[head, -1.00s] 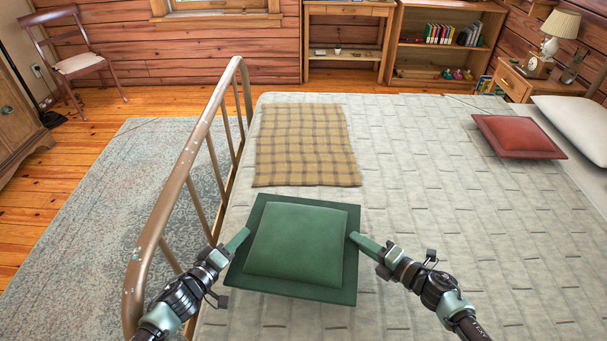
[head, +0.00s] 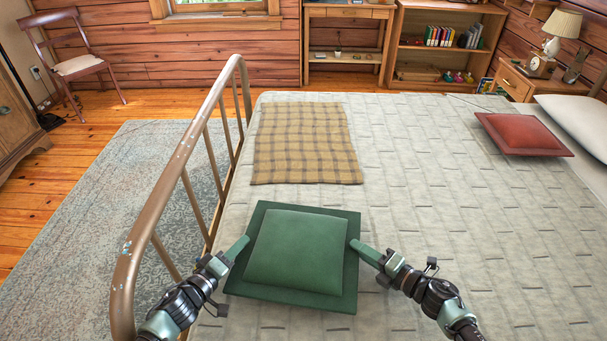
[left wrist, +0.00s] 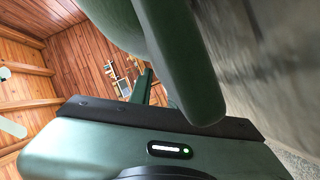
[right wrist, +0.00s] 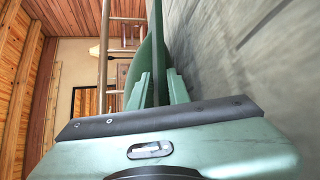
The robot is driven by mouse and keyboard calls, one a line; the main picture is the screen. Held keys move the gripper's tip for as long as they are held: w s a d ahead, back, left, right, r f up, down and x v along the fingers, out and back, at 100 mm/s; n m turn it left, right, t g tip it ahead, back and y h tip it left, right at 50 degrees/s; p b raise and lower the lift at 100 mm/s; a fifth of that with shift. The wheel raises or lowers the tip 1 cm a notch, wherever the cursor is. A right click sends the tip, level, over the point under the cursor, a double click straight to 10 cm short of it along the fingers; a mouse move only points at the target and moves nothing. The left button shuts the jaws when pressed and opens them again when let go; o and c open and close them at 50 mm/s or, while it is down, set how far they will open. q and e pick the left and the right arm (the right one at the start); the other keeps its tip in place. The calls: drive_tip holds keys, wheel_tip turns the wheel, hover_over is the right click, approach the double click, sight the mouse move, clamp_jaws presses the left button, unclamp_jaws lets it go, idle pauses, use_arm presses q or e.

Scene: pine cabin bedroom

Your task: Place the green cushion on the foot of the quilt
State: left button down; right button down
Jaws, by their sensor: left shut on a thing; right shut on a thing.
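The green cushion (head: 297,248) is square with a flat border and lies level between my two grippers, over the near left part of the quilt (head: 440,220). My left gripper (head: 238,248) is shut on its left border. My right gripper (head: 362,250) is shut on its right border. In the right wrist view the cushion (right wrist: 153,60) shows edge-on between the fingers, close to the quilt's surface. In the left wrist view the cushion (left wrist: 115,22) fills the top. I cannot tell whether its underside touches the quilt.
A brown metal bed rail (head: 180,165) runs along the left side of the bed. A tan checked blanket (head: 306,145) lies flat beyond the cushion. A red cushion (head: 520,134) and a white pillow (head: 575,125) are at the far right. The quilt's middle is clear.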

use_arm(q)
drive_tip(key=c, duration=1.3)
unclamp_jaws()
drive_tip(key=shift+d+f, duration=0.15)
drive_tip(key=shift+d, duration=0.1)
use_arm(e)
drive_tip(key=c, duration=1.3)
unclamp_jaws()
drive_tip(key=shift+s+a+f, duration=0.1)
drive_tip(key=shift+a+f, duration=0.1)
drive_tip(key=shift+c, duration=0.2)
use_arm(q)
drive_tip(key=shift+a, duration=0.1)
use_arm(e)
drive_tip(key=shift+d, duration=0.1)
use_arm(q)
drive_tip(key=o, duration=0.4)
drive_tip(key=shift+a, duration=0.1)
use_arm(e)
drive_tip(key=shift+d, duration=0.1)
use_arm(q)
wheel_tip(320, 180, up, 10)
use_arm(e)
drive_tip(key=o, duration=0.4)
